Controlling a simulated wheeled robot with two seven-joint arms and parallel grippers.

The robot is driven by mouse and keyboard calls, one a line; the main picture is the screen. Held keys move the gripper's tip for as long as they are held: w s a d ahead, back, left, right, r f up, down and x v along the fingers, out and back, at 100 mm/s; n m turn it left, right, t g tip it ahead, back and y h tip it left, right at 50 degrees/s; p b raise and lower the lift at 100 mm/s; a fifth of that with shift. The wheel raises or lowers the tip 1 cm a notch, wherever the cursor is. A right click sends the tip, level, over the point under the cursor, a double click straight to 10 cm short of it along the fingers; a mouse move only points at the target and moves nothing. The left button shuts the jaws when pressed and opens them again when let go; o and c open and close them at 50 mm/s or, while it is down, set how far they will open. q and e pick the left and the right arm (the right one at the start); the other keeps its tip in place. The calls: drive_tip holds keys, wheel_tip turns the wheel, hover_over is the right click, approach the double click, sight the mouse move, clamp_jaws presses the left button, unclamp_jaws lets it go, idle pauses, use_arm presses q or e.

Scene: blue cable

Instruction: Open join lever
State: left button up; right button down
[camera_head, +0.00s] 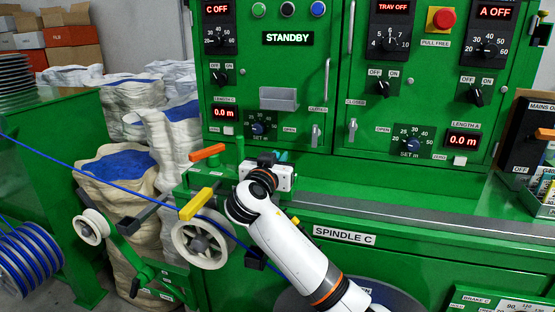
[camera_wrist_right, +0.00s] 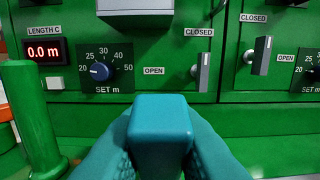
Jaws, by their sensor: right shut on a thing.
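A teal lever grip (camera_wrist_right: 162,130) fills the lower middle of the right wrist view, with the fingers of my right gripper (camera_wrist_right: 160,155) closed on both sides of it. In the head view, my right gripper (camera_head: 270,158) is at the front of the green machine, and a small part of the teal lever (camera_head: 283,156) shows beside it. The gripper and wrist hide most of that lever and its pivot. No readable label shows which lever is the join lever. My left gripper is not in view.
An orange lever (camera_head: 207,152) and a yellow lever (camera_head: 198,203) stick out to the left of my right gripper. A blue cable (camera_head: 120,187) runs past a white pulley (camera_head: 203,240). The green panel (camera_wrist_right: 230,115) with knobs and latches stands close behind the held grip.

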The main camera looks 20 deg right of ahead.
drive_tip(key=shift+w+r+g+p, duration=0.15)
drive_tip(key=shift+g+p, duration=0.25)
drive_tip(key=shift+p, duration=0.3)
drive_tip(key=w+g+y+p, duration=0.1)
drive_tip(key=g+p, duration=0.1)
drive_tip(key=p, duration=0.2)
drive_tip(key=d+g+y+p, duration=0.1)
drive_tip(key=g+y+p, duration=0.1)
drive_tip(key=p, duration=0.3)
drive_tip(key=w+d+g+y+p, duration=0.1)
drive_tip(key=g+p, duration=0.1)
drive_tip(key=p, duration=0.2)
drive_tip(key=shift+w+f+y+p, duration=0.25)
drive_tip(key=shift+w+y+p, duration=0.05)
drive_tip(key=shift+p, duration=0.1)
drive_tip(key=shift+w+d+f+g+y+p, duration=0.15)
drive_tip(key=shift+w+f+g+y+p, duration=0.2)
drive_tip(key=shift+f+g+p, duration=0.6)
drive_tip(key=shift+s+r+t, duration=0.1)
drive_tip(key=shift+r+t, duration=0.15)
drive_tip(key=shift+r, duration=0.15)
drive_tip(key=c, duration=1.3)
unclamp_jaws()
drive_tip(key=b+v, duration=0.1)
drive_tip(key=v, duration=1.1)
